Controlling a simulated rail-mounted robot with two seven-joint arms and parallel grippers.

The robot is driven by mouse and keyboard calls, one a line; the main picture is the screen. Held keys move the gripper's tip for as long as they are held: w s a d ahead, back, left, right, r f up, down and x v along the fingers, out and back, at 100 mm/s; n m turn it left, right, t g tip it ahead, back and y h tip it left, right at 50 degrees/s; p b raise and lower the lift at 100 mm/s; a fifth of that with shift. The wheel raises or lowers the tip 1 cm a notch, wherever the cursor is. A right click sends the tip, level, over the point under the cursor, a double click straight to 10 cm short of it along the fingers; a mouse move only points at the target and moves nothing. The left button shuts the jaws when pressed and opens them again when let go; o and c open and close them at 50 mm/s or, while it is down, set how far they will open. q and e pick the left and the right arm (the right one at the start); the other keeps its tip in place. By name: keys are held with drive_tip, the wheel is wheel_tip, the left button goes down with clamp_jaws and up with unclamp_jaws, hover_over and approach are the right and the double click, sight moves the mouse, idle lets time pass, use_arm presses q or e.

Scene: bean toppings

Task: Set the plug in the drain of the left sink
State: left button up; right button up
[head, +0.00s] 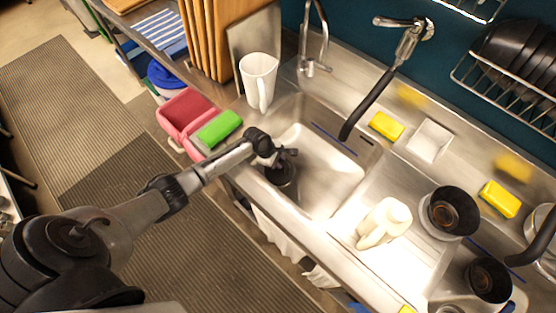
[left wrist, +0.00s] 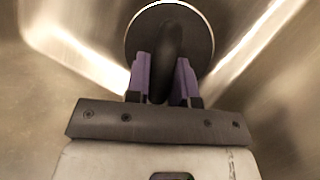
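The left sink (head: 335,178) is a steel basin in the middle of the head view. My left gripper (head: 287,156) reaches over its left part. In the left wrist view, the gripper's purple fingers (left wrist: 163,82) stand on both sides of the upright dark handle of the plug (left wrist: 143,38), with the handle filling the gap. The plug is a round dark disc with a bright rim. In the head view the dark plug (head: 282,177) shows just below the fingers. The drain cannot be made out. My right gripper is not in view.
A white jug (head: 258,80) stands behind the sink's left corner. A green sponge (head: 218,129) lies by a red container (head: 187,108) to the left. A black faucet hose (head: 366,105) hangs over the sink's back. A white pitcher (head: 384,222) and dark pots (head: 453,211) stand right.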

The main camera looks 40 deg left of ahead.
use_arm(q)
drive_tip(key=o, duration=0.5)
drive_tip(key=shift+o, duration=0.2)
drive_tip(key=shift+r, duration=0.1)
drive_tip(key=p+v, duration=0.3)
drive_tip(key=v, duration=1)
drive_tip(key=shift+a+r, duration=0.15)
drive_tip(key=shift+r, duration=0.1)
drive_tip(key=shift+s, duration=0.1)
